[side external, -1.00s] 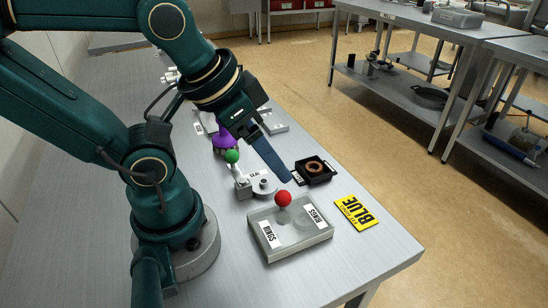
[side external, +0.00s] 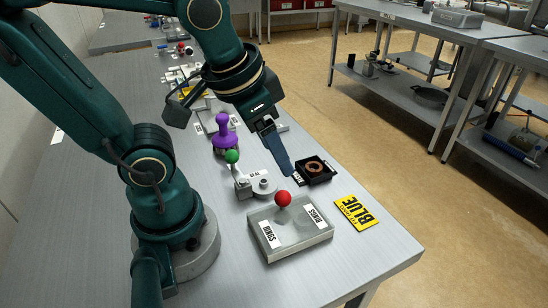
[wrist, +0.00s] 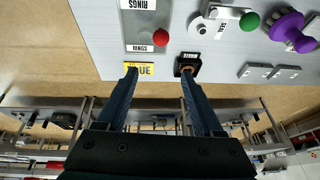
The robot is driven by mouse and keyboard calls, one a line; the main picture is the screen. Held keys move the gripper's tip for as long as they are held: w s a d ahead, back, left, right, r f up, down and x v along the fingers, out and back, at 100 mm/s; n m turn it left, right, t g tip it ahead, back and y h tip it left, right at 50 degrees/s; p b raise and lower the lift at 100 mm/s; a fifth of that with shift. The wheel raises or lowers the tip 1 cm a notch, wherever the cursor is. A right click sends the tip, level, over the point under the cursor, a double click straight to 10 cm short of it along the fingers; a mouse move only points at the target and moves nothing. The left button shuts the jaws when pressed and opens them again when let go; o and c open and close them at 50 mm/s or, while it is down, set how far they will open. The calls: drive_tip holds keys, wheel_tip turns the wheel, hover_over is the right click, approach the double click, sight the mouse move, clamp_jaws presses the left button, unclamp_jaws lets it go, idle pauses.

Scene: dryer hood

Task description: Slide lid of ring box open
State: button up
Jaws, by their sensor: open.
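The ring box (side external: 290,239) is a pale grey box with a translucent lid, near the table's front right corner. Its lid carries a red ball knob (side external: 283,198) and white labels, one reading RINGS (side external: 315,216). In the wrist view the box (wrist: 140,30) is at the top, with the red knob (wrist: 160,37) at its right edge. My gripper (side external: 286,174) is above the table, behind the red knob and beside a small black tray. In the wrist view my gripper's two fingers (wrist: 158,72) are wide apart with nothing between them.
A black tray (side external: 316,172) with a copper-coloured ring stands behind the box. A grey fixture with a green ball (side external: 232,156) and a purple knobbed piece (side external: 225,136) stand left. A yellow BLUE sign (side external: 357,212) lies right of the box, near the table edge.

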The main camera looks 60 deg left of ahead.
sight(283, 194)
drive_tip(key=f+g, duration=0.1)
drive_tip(key=w+f+m+g, duration=0.1)
drive_tip(key=f, duration=0.1)
drive_tip(key=w+f+g+y, duration=0.1)
drive_tip(key=f, duration=0.1)
drive_tip(key=shift+w+m+g, duration=0.15)
drive_tip(key=shift+m+g, duration=0.25)
drive_tip(key=shift+d+f, duration=0.15)
drive_tip(key=shift+f, duration=0.5)
drive_tip(key=shift+a+f, duration=0.25)
drive_tip(key=shift+f, duration=0.95)
drive_tip(key=shift+a+f, duration=0.2)
drive_tip(key=shift+f, duration=0.95)
clamp_jaws()
